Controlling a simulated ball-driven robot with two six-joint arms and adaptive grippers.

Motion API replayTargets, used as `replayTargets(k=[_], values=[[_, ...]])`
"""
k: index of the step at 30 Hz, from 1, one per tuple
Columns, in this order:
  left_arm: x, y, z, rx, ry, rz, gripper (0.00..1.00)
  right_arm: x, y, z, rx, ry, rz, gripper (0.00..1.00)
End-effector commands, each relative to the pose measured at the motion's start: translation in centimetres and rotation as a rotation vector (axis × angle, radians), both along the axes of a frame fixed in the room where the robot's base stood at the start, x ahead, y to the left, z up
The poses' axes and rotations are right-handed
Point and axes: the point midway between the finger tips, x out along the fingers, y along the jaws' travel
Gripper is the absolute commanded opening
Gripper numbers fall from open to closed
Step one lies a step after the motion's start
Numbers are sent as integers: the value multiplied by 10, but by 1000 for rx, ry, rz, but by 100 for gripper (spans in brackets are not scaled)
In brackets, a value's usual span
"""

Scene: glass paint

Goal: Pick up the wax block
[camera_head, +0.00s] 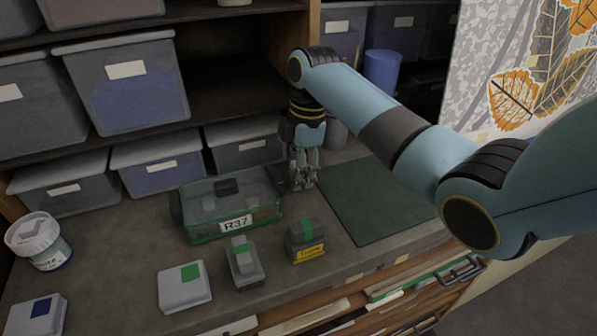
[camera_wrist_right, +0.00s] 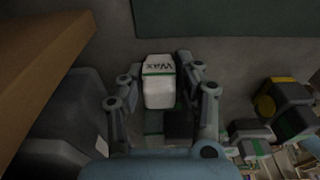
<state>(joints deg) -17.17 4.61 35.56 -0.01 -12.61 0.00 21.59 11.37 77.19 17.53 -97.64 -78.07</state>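The wax block (camera_wrist_right: 158,82) is white with a green band and the word "Wax", seen in the right wrist view. It stands between the two fingers of my right gripper, with a narrow gap visible on each side, so the fingers look open around it. In the head view my right gripper (camera_head: 303,178) points down at the table just right of the clear green-rimmed box labelled R37 (camera_head: 203,238). There the fingers mostly hide the block. My left gripper is not in view.
A dark green mat (camera_head: 372,205) lies right of the gripper. Small grey blocks (camera_head: 243,265) and a yellow-labelled block (camera_head: 306,243) stand in front. A white-lidded jar (camera_head: 40,242) is at left. Storage bins (camera_head: 155,160) line the shelf behind.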

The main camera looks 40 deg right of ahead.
Motion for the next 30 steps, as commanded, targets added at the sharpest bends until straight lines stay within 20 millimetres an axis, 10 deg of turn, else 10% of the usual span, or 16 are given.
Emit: replayTargets(k=[7, 26, 30], values=[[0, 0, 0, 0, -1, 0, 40, 0, 0, 0, 0, 0, 0, 0], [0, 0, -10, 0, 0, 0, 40, 2, -1, 39, -1, -6, 0, 0], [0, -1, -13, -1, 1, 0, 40, -27, -17, 57, -7, -2, 0, 0]])
